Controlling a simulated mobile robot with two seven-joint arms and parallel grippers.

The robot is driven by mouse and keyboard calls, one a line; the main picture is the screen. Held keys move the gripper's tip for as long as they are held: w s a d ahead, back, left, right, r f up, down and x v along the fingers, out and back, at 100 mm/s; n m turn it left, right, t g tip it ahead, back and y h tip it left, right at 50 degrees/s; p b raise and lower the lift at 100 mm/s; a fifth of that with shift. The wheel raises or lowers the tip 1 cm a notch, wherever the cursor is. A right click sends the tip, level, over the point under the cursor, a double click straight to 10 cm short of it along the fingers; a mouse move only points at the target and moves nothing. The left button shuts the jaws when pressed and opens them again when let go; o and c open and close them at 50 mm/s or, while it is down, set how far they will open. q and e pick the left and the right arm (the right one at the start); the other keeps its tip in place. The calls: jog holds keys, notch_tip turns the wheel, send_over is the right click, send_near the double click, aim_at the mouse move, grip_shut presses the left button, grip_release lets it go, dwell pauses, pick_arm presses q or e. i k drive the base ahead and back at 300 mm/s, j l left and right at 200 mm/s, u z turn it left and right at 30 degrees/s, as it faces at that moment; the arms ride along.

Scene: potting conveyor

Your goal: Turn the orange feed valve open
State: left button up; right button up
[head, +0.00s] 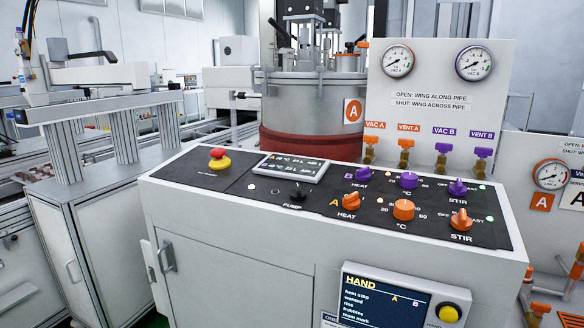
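No part that I can read is labelled feed. At the lower right edge, beside the console, orange valve parts (541,307) and another orange part (577,270) show; they are small and partly cut off, so I cannot tell their wing direction. On the back panel, the orange wing valves VAC A (370,140) and VENT A (406,143) sit on brass bodies. A sign (431,101) reads open with wing along pipe, shut with wing across pipe. Neither of my grippers is in view.
A console (230,215) with orange and purple knobs, a red stop button (219,154) and a HAND screen (385,302) fills the front. Purple valves VAC B (443,148) and VENT B (482,153) stand beside the orange ones. A tank (310,110) stands behind.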

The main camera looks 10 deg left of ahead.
aim_at(539, 309)
jog(key=z, duration=1.35)
